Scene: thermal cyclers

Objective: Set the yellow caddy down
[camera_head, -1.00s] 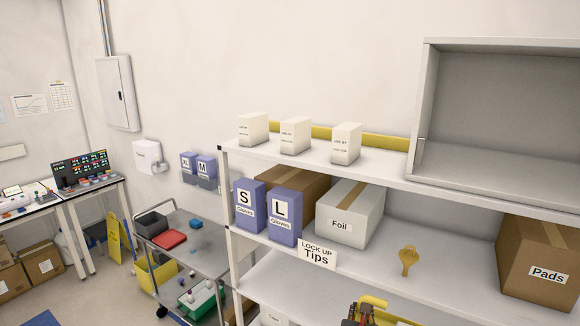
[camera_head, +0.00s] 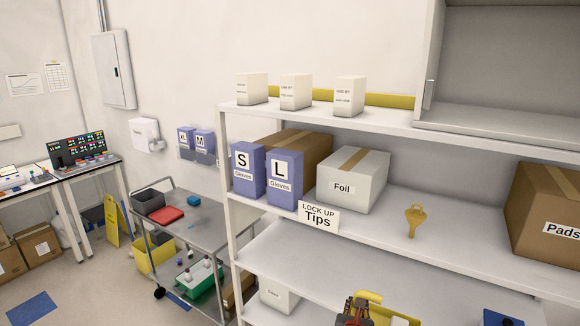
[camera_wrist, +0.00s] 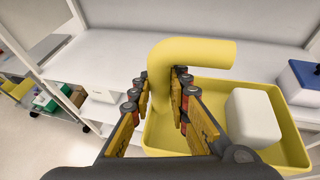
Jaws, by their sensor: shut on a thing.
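The yellow caddy (camera_wrist: 291,142) is a shallow open tray with a thick curved yellow handle (camera_wrist: 205,53), seen in the wrist view. My gripper (camera_wrist: 160,88) is shut on the upright part of that handle. A white block-shaped item (camera_wrist: 253,117) sits inside the caddy. In the head view, a bit of the caddy (camera_head: 385,312) and my gripper (camera_head: 357,312) show at the bottom edge, in front of a lower shelf. Whether the caddy's underside touches a surface cannot be told.
A white shelf (camera_wrist: 110,58) lies behind the caddy. A blue-lidded box (camera_wrist: 302,82) is close to its right, also in the head view (camera_head: 502,318). A small white box (camera_head: 279,296) stands on the lower shelf to the left. The shelf between is clear.

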